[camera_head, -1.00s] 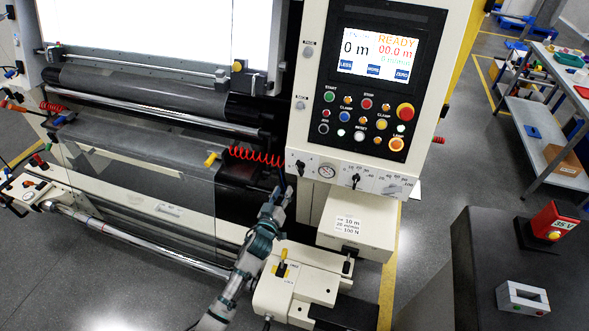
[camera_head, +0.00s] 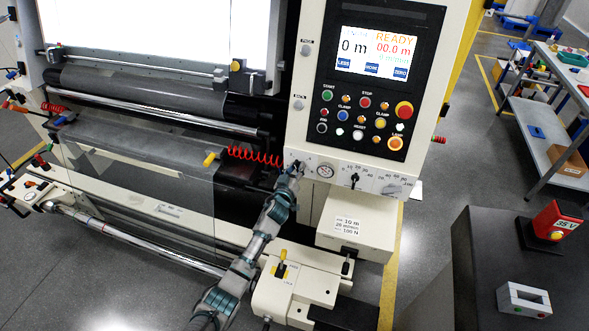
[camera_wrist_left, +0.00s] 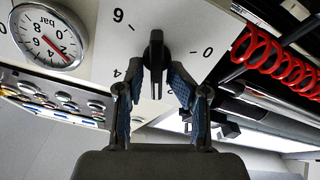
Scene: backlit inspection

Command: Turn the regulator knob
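The regulator knob (camera_wrist_left: 156,50) is a black bar-shaped handle on a cream panel with a numbered scale around it. It stands nearly vertical in the left wrist view, beside a round pressure gauge (camera_wrist_left: 47,36) marked "bar". My left gripper (camera_wrist_left: 154,72) has one finger on each side of the knob, with small gaps that look open. In the head view, my left gripper (camera_head: 294,172) is at the panel's lower left corner, left of the gauge (camera_head: 325,171), and mostly hides the knob. My right gripper is not in view.
Above the knob is a control panel with several coloured buttons (camera_head: 366,120) and a lit screen (camera_head: 375,52). A black selector (camera_head: 354,180) sits right of the gauge. A red coiled hose (camera_head: 255,155) hangs close left of my gripper. A cream box (camera_head: 354,232) juts out below.

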